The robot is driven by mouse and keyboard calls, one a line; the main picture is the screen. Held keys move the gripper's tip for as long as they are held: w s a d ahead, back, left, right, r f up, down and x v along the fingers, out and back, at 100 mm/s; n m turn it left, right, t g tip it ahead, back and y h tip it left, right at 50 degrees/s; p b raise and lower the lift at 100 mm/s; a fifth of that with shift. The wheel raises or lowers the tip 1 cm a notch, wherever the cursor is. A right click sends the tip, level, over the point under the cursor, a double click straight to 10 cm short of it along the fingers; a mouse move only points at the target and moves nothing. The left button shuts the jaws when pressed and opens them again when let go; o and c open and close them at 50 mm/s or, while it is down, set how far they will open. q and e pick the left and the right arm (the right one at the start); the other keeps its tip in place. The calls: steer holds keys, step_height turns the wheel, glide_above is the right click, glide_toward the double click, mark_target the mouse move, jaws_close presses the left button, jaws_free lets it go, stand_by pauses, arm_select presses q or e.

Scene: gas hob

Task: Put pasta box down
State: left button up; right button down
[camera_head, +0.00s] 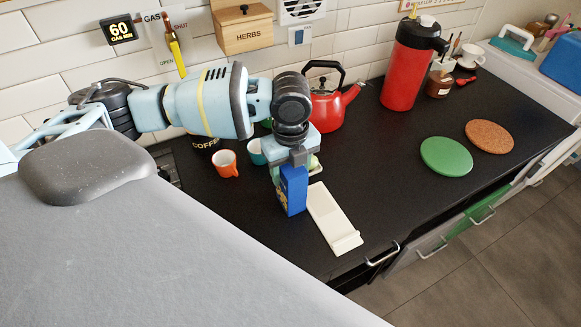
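The blue pasta box (293,191) is upright at the dark worktop, left of a long white tray-like piece (332,216). My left gripper (291,164) comes down over the top of the box and is closed around it. The gripper covers the box's upper end. I cannot tell whether the box's bottom touches the worktop or hangs just above it. My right gripper is out of view.
An orange mug (224,164) and a teal cup (256,152) stand left of the box. A red kettle (327,107) and a red flask (402,75) stand behind. Green (446,157) and cork (489,136) round mats lie right. The worktop (385,190) between is clear.

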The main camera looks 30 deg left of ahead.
arm_select(q)
steer(key=shift+o, duration=1)
steer(key=shift+r, duration=0.15)
step_height(320, 180, up, 11)
steer(key=shift+f+p, duration=0.1)
steer(key=shift+p, duration=0.4)
steer(key=shift+r, duration=0.6)
steer(key=shift+o, duration=0.4)
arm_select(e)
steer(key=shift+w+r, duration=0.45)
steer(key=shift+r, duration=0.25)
